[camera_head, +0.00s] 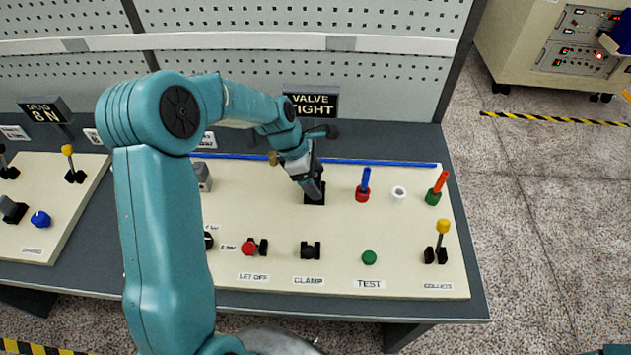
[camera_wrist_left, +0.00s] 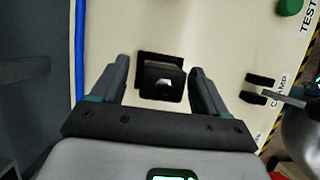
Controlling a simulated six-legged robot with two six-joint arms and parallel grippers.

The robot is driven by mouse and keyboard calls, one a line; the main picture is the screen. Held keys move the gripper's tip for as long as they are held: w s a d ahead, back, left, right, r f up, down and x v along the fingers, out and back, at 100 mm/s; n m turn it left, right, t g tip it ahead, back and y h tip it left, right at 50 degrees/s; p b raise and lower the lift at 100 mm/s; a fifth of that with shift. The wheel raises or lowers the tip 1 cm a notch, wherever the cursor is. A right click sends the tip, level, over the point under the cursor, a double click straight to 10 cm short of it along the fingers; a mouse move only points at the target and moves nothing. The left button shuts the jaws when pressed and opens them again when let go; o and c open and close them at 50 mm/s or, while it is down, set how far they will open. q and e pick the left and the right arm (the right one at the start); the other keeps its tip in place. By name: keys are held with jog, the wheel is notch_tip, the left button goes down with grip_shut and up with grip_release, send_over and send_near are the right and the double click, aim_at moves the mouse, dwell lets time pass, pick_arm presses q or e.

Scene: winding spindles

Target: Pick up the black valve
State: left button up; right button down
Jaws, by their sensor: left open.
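The black valve (camera_wrist_left: 163,84) is a dark block with a pale patch on top, on a dark square base on the cream panel. In the head view its black base (camera_head: 315,198) shows below the VALVE TIGHT sign, with the upper part mostly hidden by my gripper. In the wrist view the open fingers of my left gripper (camera_wrist_left: 159,76) stand on either side of the valve, with a visible gap on each side.
To the right stand a blue peg in a red base (camera_head: 363,186), a white ring (camera_head: 398,193) and a red peg in a green base (camera_head: 437,190). The CLAMP switch (camera_head: 310,250) is in front. A blue strip (camera_head: 390,163) runs along the panel's back edge.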

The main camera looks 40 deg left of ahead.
pick_arm(q)
jog(key=shift+d+f, duration=0.15)
jog(key=shift+f, duration=0.1)
jog(key=shift+s+r, duration=0.1)
jog(key=shift+s, duration=0.1)
jog(key=shift+w, duration=0.2)
jog(key=c, duration=1.1)
jog(key=shift+s, duration=0.1)
